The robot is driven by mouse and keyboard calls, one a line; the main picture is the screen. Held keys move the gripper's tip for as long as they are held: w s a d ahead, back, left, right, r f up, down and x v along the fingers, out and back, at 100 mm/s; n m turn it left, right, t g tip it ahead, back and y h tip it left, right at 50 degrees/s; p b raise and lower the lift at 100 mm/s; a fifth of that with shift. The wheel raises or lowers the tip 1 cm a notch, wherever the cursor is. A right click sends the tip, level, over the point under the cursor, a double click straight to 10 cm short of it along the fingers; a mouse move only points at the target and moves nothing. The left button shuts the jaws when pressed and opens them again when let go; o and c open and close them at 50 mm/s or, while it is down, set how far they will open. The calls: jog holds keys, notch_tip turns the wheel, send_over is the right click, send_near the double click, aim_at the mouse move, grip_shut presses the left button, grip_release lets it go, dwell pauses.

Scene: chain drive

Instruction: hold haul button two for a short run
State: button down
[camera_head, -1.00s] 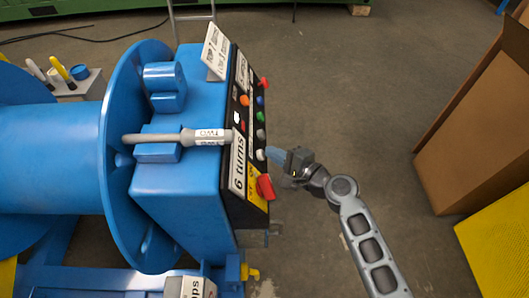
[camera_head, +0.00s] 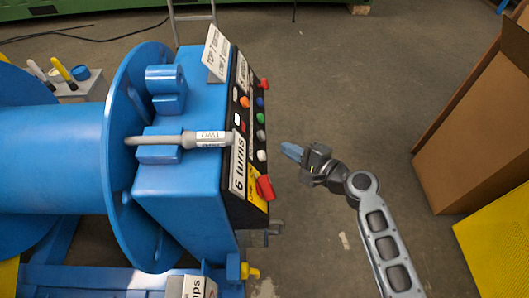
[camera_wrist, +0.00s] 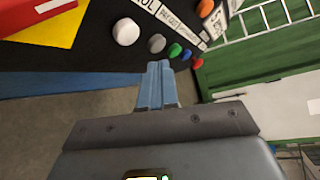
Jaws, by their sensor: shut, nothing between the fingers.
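The control panel (camera_head: 251,145) on the blue machine carries several coloured buttons and a red rotary handle (camera_head: 265,188). Its outer row includes a white button (camera_head: 262,155), a grey one (camera_head: 261,134), a green one (camera_head: 261,118) and a blue one (camera_head: 260,102). I cannot read which is haul button two. My gripper (camera_head: 287,147) is shut and empty, right of the panel and apart from the buttons. In the wrist view its blue fingertips (camera_wrist: 160,66) lie below the white button (camera_wrist: 125,32) and grey button (camera_wrist: 157,43), touching neither.
A blue drum with a broad flange (camera_head: 130,160) is left of the panel. A grey rod with a tag (camera_head: 207,138) lies across the machine top. A brown box (camera_head: 480,125) and yellow block (camera_head: 495,245) stand right.

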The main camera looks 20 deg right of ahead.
jog(key=shift+s+d+r, duration=0.15)
jog(key=shift+d+r, duration=0.1)
jog(key=shift+d, duration=0.2)
jog(key=shift+s+d+r, duration=0.15)
jog(key=shift+d+r, duration=0.05)
jog(key=shift+d, duration=0.25)
jog(key=s+f+n+g+h, duration=0.15)
jog(key=s+n+h, duration=0.45)
jog(key=s, duration=1.7)
jog(key=s+a+r+n+t, duration=0.1)
jog(key=s+r+n+t, duration=0.1)
jog(key=s+r+n, duration=0.9)
jog(key=s+r, duration=0.5)
jog(key=r, duration=0.2)
jog(key=shift+a+r, duration=0.2)
jog(key=shift+a, duration=0.15)
jog(key=shift+t, duration=0.25)
